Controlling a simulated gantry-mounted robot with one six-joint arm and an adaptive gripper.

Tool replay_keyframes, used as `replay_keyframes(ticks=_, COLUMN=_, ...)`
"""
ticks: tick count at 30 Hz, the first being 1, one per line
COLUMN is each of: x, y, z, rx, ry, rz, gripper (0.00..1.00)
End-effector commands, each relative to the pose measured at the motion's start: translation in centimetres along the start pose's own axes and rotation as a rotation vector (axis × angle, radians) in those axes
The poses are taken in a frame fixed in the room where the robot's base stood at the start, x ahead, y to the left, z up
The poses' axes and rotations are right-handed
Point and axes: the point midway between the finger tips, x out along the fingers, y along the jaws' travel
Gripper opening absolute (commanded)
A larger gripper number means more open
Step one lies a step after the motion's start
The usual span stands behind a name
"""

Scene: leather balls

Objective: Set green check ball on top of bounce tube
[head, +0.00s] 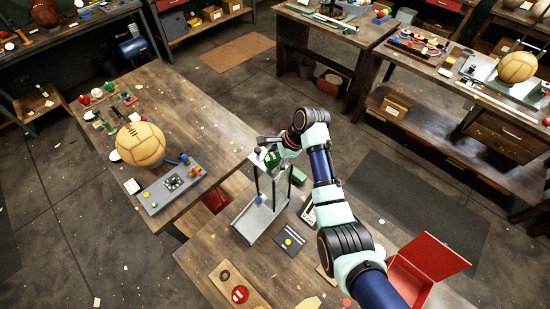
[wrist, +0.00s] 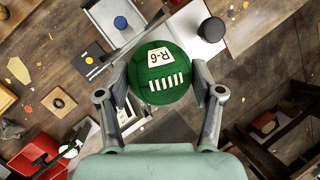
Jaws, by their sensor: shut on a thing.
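The green check ball (wrist: 160,75), with a white "R-6" label and white bars, is between the fingers of my gripper (wrist: 159,88), which is shut on it. In the head view the ball (head: 273,159) shows partly behind my gripper (head: 276,157), high at the top of a metal stand with thin uprights and a tray base (head: 247,226). I take this stand to be the bounce tube, but no separate tube shows clearly. In the wrist view the stand's pale top plate (wrist: 195,32) lies partly behind the ball. I cannot tell whether ball and stand touch.
A black knob (wrist: 212,29) stands up beside the ball. A dark card with a yellow dot (head: 289,243) and an open red box (head: 426,267) lie nearby. A tan leather ball (head: 140,144) is on the left bench.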

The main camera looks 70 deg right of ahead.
Motion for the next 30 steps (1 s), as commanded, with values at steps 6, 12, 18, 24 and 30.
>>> replay_keyframes(ticks=6, x=0.3, y=0.1, z=-0.1, rx=0.0, ry=0.0, rz=0.001, gripper=0.79)
replay_keyframes(ticks=12, x=0.3, y=0.1, z=-0.1, rx=0.0, ry=0.0, rz=0.001, gripper=0.91)
replay_keyframes(ticks=18, x=0.1, y=0.0, z=-0.1, rx=0.0, ry=0.0, rz=0.0, gripper=0.91)
replay_keyframes(ticks=24, x=-2.8, y=-0.1, z=0.0, rx=-0.002, ry=0.0, rz=-0.005, gripper=0.91)
replay_keyframes(ticks=30, x=-7.9, y=-0.1, z=0.0, rx=-0.001, ry=0.0, rz=-0.004, gripper=0.91)
